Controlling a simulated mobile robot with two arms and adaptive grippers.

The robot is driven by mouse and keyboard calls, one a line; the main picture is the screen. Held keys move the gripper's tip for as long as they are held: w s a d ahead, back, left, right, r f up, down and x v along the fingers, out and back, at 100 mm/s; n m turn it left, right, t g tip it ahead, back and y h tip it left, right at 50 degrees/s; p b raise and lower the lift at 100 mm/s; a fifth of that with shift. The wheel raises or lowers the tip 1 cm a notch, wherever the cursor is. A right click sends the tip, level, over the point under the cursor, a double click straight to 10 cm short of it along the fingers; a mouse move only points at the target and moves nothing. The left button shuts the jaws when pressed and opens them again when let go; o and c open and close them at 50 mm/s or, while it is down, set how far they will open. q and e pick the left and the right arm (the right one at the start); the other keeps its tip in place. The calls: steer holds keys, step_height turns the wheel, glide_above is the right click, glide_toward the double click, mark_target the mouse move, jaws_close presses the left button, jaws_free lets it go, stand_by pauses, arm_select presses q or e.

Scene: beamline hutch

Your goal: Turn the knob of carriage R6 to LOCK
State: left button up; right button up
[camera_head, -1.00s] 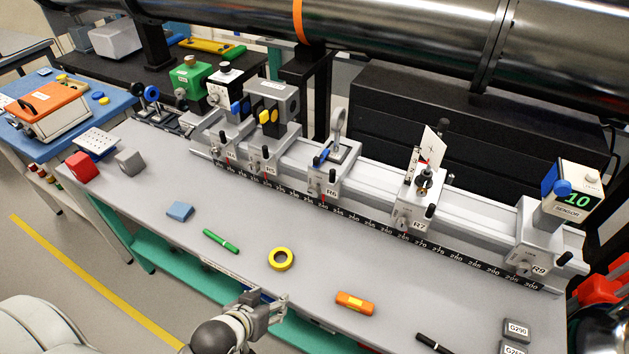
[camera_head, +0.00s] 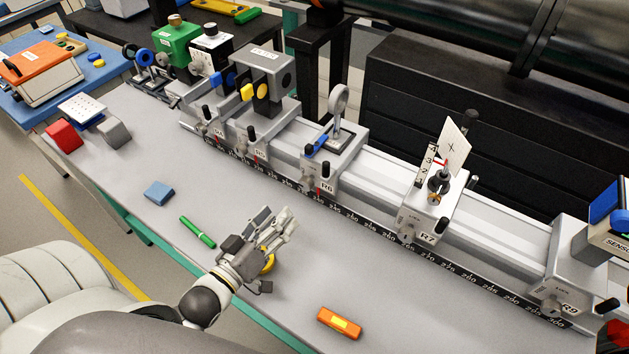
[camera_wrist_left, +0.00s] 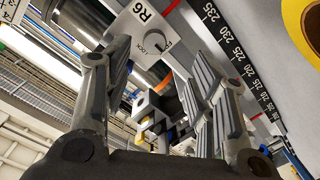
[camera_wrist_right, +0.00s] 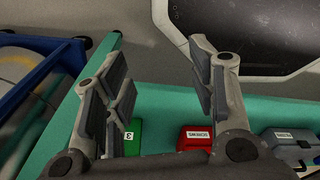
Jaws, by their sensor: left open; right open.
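Carriage R6 (camera_head: 343,165) is a grey block on the rail, with a ring-shaped optic on top and its label at the lower front. Its small knob (camera_head: 307,182) is on the front face, left of the label. In the left wrist view the knob (camera_wrist_left: 155,42) shows between my fingertips, with the word LOCK beside it; its exact setting is hard to read. My left gripper (camera_head: 279,222) is open and empty above the bench, in front of R6 and apart from it. My right gripper (camera_wrist_right: 153,78) is open and empty, outside the head view.
Carriages R7 (camera_head: 425,215) and R5 (camera_head: 262,135) flank R6. A yellow ring (camera_head: 268,262) lies partly hidden under my left gripper. Labelled bins, one red (camera_wrist_right: 195,138), show under my right gripper.

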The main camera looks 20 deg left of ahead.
mark_target(304, 186)
arm_select(q)
steer(key=shift+w+f+t, duration=0.1)
steer(key=shift+w+t, duration=0.05)
steer(key=shift+t, duration=0.15)
steer(key=shift+h, duration=0.3)
steer(key=w, duration=0.3)
steer(key=w+p, duration=0.1)
steer(key=w, duration=0.2)
steer(key=w+d+p, duration=0.1)
steer(key=w, duration=0.1)
steer(key=shift+w+r, duration=0.35)
steer(key=shift+w, duration=0.05)
steer(key=shift+w+d, duration=0.15)
steer(key=shift+w, duration=0.6)
arm_select(e)
steer(key=shift+w+d+r, duration=0.15)
steer(key=shift+w+r, duration=0.05)
steer(key=shift+r, duration=0.25)
steer(key=shift+w+d+r, duration=0.15)
steer(key=shift+r, duration=0.3)
arm_select(q)
steer(key=c, duration=1)
arm_select(e)
steer(key=shift+s, duration=0.15)
